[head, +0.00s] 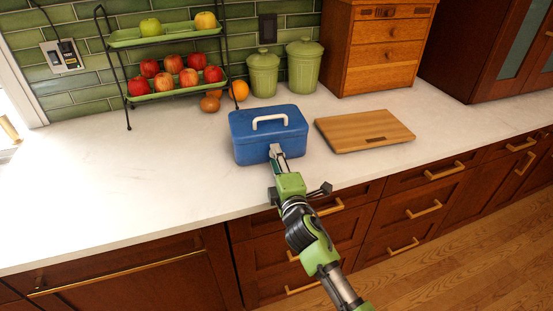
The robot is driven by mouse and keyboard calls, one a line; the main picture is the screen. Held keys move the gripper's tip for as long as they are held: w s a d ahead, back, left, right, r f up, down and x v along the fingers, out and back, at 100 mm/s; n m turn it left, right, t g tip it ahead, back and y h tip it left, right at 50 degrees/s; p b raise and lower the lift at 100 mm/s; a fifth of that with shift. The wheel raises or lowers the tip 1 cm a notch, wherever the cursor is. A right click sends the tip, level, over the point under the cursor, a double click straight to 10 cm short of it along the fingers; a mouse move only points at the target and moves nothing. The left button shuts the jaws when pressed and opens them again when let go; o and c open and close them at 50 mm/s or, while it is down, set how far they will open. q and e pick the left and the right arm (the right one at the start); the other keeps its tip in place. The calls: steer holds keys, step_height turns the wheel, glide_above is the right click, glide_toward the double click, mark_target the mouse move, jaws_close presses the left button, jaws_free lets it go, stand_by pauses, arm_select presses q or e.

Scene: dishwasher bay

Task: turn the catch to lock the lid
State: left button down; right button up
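A blue box (252,149) stands on the white counter with its lid (239,124) down. The lid has a white handle (269,119) on top. My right gripper (276,153) reaches in from the lower right, its tip at the front face of the box, just below the lid's edge. I cannot tell whether it touches the box or whether its fingers are open or shut. The catch cannot be made out; the gripper covers that part of the front. My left gripper is not in view.
A wooden cutting board (360,131) lies close to the right of the box. Two green canisters (263,75) and an orange (239,91) stand behind it. A two-tier fruit rack (113,69) is at the back left. The counter (130,180) left of the box is clear.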

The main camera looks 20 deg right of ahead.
stand_by(0.3)
steer(key=s, duration=1.2)
steer(key=shift+a, duration=0.35)
